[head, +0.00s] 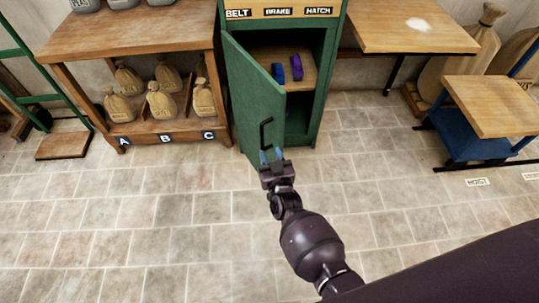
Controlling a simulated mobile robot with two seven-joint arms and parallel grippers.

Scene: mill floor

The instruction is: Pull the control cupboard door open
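The control cupboard (308,95) is green and stands at the top middle of the head view. Its door (254,100) is hinged on the left and stands wide open, swung out toward me. A black bar handle (265,134) is on the door near its free edge. My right gripper (272,154) is at the handle's lower end, its blue fingertips a little apart. I see nothing clearly clamped between them; whether they touch the handle is hard to tell. Inside, a blue item (278,72) and a purple item (296,67) sit on a wooden shelf. My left gripper is out of view.
A panel (280,12) labelled BELT, BRAKE and HATCH is above the opening. A wooden rack (130,40) with several sacks stands left of the door. A wooden table (415,38) and a blue wood-topped stand (490,105) are on the right. The tiled floor in front is clear.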

